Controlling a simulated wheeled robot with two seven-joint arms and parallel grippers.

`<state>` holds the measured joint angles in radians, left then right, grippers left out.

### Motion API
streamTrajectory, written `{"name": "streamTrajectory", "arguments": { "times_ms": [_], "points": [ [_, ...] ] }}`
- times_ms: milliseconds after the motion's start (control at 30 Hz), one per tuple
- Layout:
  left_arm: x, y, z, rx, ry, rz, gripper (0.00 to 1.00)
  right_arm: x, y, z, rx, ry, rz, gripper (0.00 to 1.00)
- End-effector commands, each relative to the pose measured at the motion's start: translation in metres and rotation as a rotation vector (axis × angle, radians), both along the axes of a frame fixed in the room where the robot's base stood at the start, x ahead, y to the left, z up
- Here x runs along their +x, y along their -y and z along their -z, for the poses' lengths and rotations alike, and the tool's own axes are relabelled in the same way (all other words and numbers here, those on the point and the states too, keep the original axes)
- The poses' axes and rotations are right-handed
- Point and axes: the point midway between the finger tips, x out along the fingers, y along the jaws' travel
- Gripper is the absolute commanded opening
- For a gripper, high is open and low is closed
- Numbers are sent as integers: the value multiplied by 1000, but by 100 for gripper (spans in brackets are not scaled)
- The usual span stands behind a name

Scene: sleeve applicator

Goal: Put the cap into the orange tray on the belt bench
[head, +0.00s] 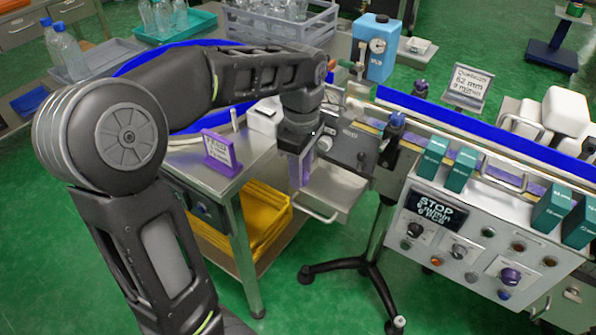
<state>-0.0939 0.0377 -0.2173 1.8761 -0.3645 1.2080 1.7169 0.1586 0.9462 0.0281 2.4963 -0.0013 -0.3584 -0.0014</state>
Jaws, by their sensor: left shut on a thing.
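My left gripper (303,166) points down in the middle of the picture, over the gap between the steel side bench (186,162) and the belt machine. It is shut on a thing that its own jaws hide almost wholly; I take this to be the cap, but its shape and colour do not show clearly. I cannot make out an orange tray on the belt bench. My right gripper is not in view.
A purple sign (221,152) stands on the side bench, with yellow-orange bins (262,222) below. Right are a control panel (480,236), teal boxes (434,157) and a blue belt rail (480,122). A blue tank (375,48) and a grey bottle crate (270,28) stand behind.

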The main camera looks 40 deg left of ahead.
Motion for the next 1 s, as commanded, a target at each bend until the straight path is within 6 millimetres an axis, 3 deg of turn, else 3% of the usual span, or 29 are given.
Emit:
{"name": "streamTrajectory", "arguments": {
  "times_ms": [267,467,700,800,1000],
  "points": [
    [15,8,-8,3,1,347,0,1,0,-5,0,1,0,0],
    [34,22,-17,5,-2,726,0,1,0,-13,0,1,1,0],
    [75,70,-31,4,-5,1395,0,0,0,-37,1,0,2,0],
    [88,96,-32,2,-3,1597,0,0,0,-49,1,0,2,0],
    [95,120,-26,2,1,1715,0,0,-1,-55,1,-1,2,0]
  ]
}}
